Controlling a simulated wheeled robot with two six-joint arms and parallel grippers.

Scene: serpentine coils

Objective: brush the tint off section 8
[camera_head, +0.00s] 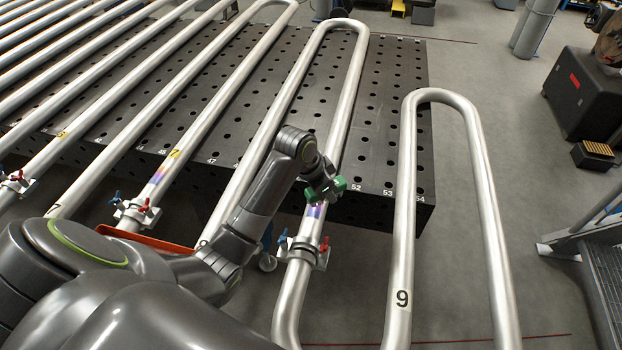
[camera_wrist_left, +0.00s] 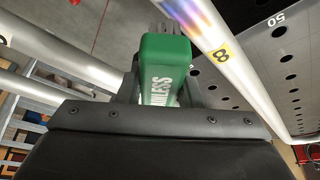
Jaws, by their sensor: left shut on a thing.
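My left gripper (camera_head: 325,187) is shut on a green-handled brush (camera_wrist_left: 163,70) with white lettering. In the head view the green handle ends (camera_head: 340,184) stick out beside the jaws. The brush's grey bristle end points up in the wrist view, close to the tube of section 8 (camera_wrist_left: 256,92); I cannot tell whether they touch. A yellow 8 label (camera_wrist_left: 221,53) marks the tube. A violet, blue and orange tint (camera_wrist_left: 192,18) shows on it, and in the head view a tint band (camera_head: 314,211) lies just below the gripper. My right gripper is not in view.
A clamp (camera_head: 302,251) with red and blue levers sits on the tube just below the tint. Section 7 (camera_head: 152,190) also has tint and a clamp (camera_head: 135,212). The perforated black table (camera_head: 385,130) lies below. Tube 9 (camera_head: 403,250) stands to the right.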

